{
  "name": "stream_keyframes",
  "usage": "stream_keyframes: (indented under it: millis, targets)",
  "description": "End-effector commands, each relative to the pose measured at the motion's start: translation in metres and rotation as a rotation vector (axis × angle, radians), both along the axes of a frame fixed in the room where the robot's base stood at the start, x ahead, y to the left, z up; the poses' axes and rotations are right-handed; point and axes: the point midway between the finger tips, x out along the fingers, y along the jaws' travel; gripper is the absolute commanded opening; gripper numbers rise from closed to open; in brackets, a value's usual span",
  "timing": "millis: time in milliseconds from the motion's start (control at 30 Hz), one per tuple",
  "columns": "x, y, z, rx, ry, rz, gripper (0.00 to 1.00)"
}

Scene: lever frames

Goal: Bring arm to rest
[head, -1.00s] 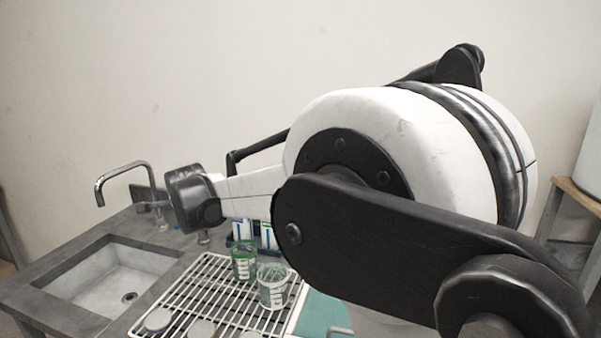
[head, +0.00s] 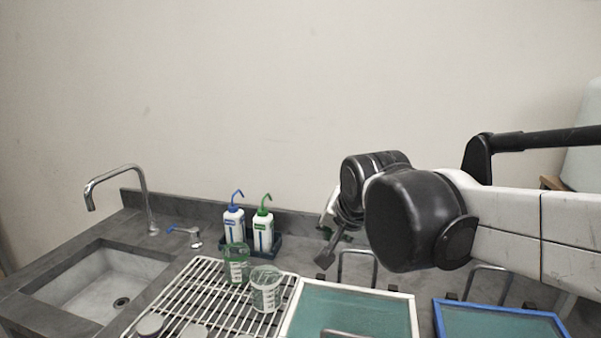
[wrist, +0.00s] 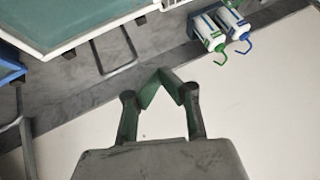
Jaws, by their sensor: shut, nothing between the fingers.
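My arm reaches in from the right in the head view and bends at a black joint. My gripper (head: 326,258) hangs at its end, above the counter behind the white-framed tray, partly hidden by the arm. In the wrist view my gripper (wrist: 161,76) has its fingertips together with nothing between them. It is apart from the bottles and trays.
A blue-topped bottle (head: 233,224) and a green-topped bottle (head: 263,233) stand at the back. Two beakers, green (head: 236,270) and clear (head: 265,294), stand on the wire rack (head: 205,286). The sink (head: 88,285) is left. White-framed (head: 414,312) and blue-framed (head: 497,308) trays lie right.

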Motion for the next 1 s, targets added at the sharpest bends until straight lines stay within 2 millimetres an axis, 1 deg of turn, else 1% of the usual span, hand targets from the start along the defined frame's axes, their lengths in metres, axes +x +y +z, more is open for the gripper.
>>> stream_keyframes:
  millis: [33, 167, 200, 400, 533, 600, 733, 833, 1000]
  targets:
    - [-0.017, -0.017, -0.004, -0.026, 0.003, 0.008, 0.00]
    - [-0.056, -0.052, -0.017, -0.101, 0.009, 0.047, 0.00]
    - [-0.068, -0.062, -0.022, -0.121, 0.013, 0.059, 0.00]
    - [-0.129, -0.103, -0.052, -0.226, 0.030, 0.123, 0.00]
    - [-0.162, -0.121, -0.072, -0.284, 0.044, 0.161, 0.00]
    - [-0.175, -0.128, -0.081, -0.307, 0.049, 0.180, 0.00]
    - [-0.190, -0.135, -0.092, -0.336, 0.057, 0.202, 0.00]
    - [-0.195, -0.137, -0.095, -0.343, 0.059, 0.208, 0.00]
    - [-0.195, -0.137, -0.096, -0.345, 0.060, 0.211, 0.00]
